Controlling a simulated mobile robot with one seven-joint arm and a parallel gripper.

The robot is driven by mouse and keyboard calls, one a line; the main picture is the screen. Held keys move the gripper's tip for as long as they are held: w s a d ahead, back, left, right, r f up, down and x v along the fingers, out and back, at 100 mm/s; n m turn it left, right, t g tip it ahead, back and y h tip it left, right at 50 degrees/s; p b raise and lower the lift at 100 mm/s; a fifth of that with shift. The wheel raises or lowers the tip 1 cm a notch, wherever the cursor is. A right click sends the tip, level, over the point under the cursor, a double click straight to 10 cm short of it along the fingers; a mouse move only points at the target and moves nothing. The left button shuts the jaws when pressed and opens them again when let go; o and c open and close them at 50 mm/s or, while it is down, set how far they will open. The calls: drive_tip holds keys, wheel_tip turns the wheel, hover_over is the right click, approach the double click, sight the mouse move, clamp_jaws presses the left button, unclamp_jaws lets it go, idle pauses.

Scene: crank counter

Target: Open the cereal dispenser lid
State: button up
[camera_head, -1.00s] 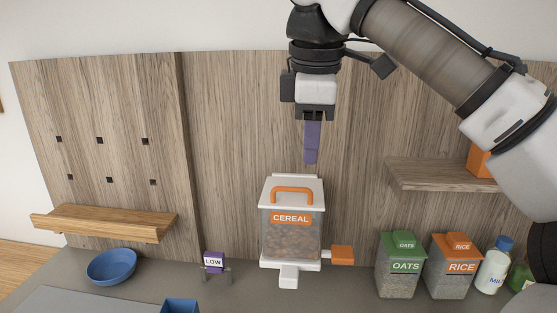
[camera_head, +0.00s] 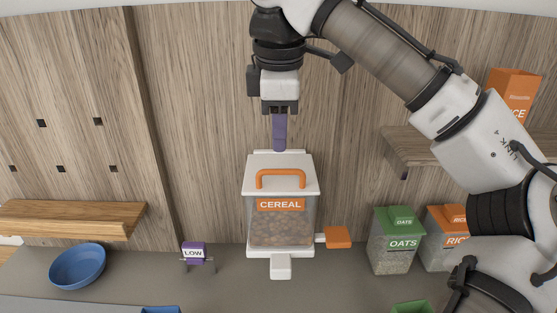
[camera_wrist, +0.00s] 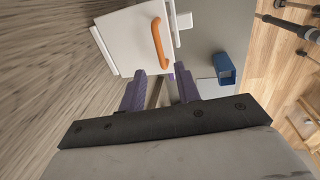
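The cereal dispenser (camera_head: 281,226) is a clear bin of brown cereal with an orange CEREAL label, standing on the counter. Its white lid (camera_head: 263,161) is shut, with an orange arched handle (camera_head: 280,174) on top. The lid (camera_wrist: 128,37) and handle (camera_wrist: 160,43) also show in the wrist view, beyond the fingertips. My gripper (camera_head: 279,147) points down above the back edge of the lid. In the wrist view my gripper (camera_wrist: 160,80) has its two purple fingers apart with nothing between them. The fingers appear clear of the handle; whether they touch the lid is unclear.
An orange knob (camera_head: 338,237) sticks out at the dispenser's right, and a white spout (camera_head: 281,267) at its front. Oats (camera_head: 391,252) and rice (camera_head: 440,248) bins stand right, below a shelf (camera_head: 440,147). A LOW sign (camera_head: 193,253) and blue bowl (camera_head: 78,266) are left.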

sight(279, 173)
drive_tip(key=f, duration=0.3)
drive_tip(key=w+f, duration=0.1)
drive_tip(key=f, duration=0.3)
drive_tip(key=shift+w+p, duration=0.2)
drive_tip(key=shift+p, duration=0.1)
drive_tip(key=shift+c, duration=0.2)
clamp_jaws()
